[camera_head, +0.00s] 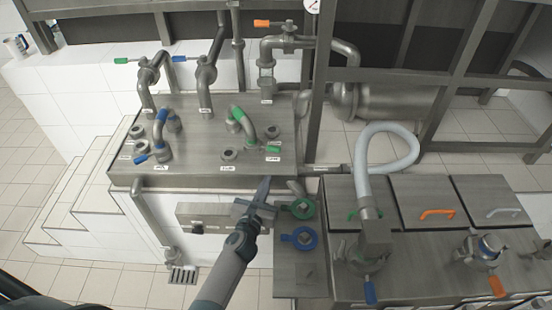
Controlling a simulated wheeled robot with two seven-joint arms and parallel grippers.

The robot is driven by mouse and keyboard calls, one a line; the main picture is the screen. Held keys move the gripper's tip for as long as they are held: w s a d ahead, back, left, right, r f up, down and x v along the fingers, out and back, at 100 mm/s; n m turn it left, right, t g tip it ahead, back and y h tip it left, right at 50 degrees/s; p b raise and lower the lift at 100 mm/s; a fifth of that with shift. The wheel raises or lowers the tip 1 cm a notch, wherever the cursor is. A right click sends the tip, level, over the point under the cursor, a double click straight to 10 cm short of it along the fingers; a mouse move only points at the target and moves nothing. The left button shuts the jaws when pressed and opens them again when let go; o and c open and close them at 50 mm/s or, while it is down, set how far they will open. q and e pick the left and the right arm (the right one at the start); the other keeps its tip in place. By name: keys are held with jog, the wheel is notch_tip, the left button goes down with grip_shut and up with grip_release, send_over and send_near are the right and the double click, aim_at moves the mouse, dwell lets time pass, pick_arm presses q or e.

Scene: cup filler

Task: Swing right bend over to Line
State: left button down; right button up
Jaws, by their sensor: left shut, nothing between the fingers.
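The right bend (241,115) is a curved steel pipe with a green band, on the right half of the steel panel (198,150). One end sits at the port near the panel's middle. A small white label by the open port (228,154) at the front seems to read Line, but the print is tiny. My left gripper (265,187) is shut and empty, just in front of the panel's front edge, below and apart from the right bend. My right gripper is not in view.
A blue-banded left bend (160,124) stands on the panel's left half. Taps with green, blue and orange handles rise behind. A green ring (303,207) and blue ring (299,239) lie right of my gripper. Filler lids and a pale hose (361,165) stand right.

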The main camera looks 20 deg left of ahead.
aim_at(279, 152)
pick_arm(q)
jog(key=w, duration=0.4)
jog(key=w+f, duration=0.1)
jog(key=w, duration=0.7)
jog(key=shift+w+a+f, duration=0.2)
jog(key=shift+w+a, duration=0.05)
jog(key=shift+w, duration=0.15)
jog(key=w+b, duration=0.1)
jog(key=w+d+b, duration=0.1)
jog(key=shift+w+d+f+b, duration=0.1)
jog(key=shift+w+d+b, duration=0.2)
jog(key=shift+w, duration=0.05)
jog(key=shift+w+d, duration=0.15)
jog(key=shift+w, duration=0.1)
jog(key=shift+s, duration=0.1)
